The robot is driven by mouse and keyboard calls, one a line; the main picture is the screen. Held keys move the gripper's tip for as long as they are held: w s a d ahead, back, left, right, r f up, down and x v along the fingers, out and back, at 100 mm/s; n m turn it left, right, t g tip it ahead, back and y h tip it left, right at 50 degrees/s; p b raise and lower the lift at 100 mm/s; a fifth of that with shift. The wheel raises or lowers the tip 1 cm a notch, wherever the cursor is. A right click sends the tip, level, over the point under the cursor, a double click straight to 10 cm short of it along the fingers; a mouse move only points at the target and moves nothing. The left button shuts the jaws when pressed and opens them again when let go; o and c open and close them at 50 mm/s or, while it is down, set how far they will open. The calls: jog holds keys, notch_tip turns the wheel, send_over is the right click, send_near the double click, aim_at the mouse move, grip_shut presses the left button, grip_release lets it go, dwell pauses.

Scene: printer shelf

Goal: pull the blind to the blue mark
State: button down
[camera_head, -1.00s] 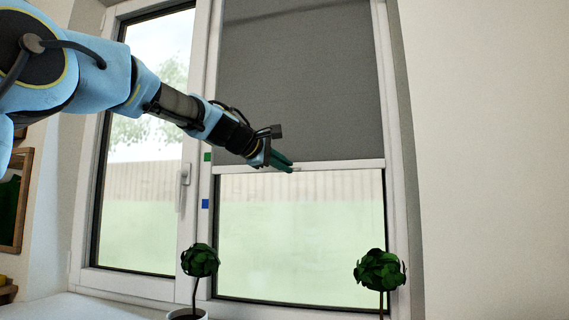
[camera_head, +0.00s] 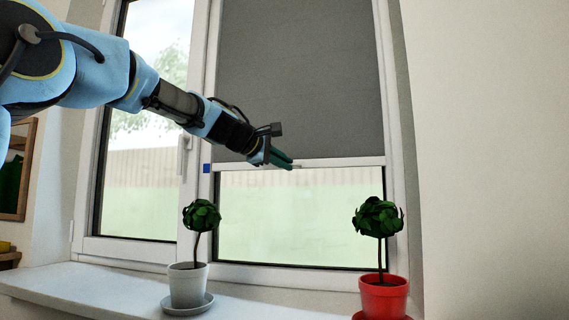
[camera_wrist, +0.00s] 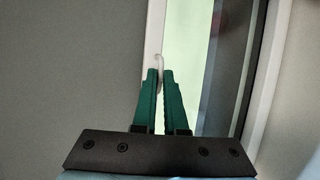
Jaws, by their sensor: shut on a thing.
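The dark grey blind (camera_head: 300,80) covers the upper part of the right window, with a white bar (camera_head: 345,162) along its bottom edge. The blue mark (camera_head: 207,168) is on the frame left of the blind, about level with the bar's left end. My gripper (camera_head: 293,164) is at the middle of the bar, its green fingers shut on a small pull tab. In the wrist view the fingertips (camera_wrist: 159,73) meet at the pale, curved tab (camera_wrist: 158,61) on the bar (camera_wrist: 154,35). The tips hide part of the tab.
A plant in a white pot (camera_head: 188,286) and one in a red pot (camera_head: 384,296) stand on the sill (camera_head: 90,285) below the blind. A window handle (camera_head: 184,155) is left of the blue mark. The glass under the bar is clear.

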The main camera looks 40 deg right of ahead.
jog(key=shift+w, duration=0.1)
jog(key=c, duration=1)
grip_release()
jog(key=b+v, duration=0.3)
jog(key=v, duration=0.7)
jog(key=shift+a+r, duration=0.1)
jog(key=shift+a, duration=0.3)
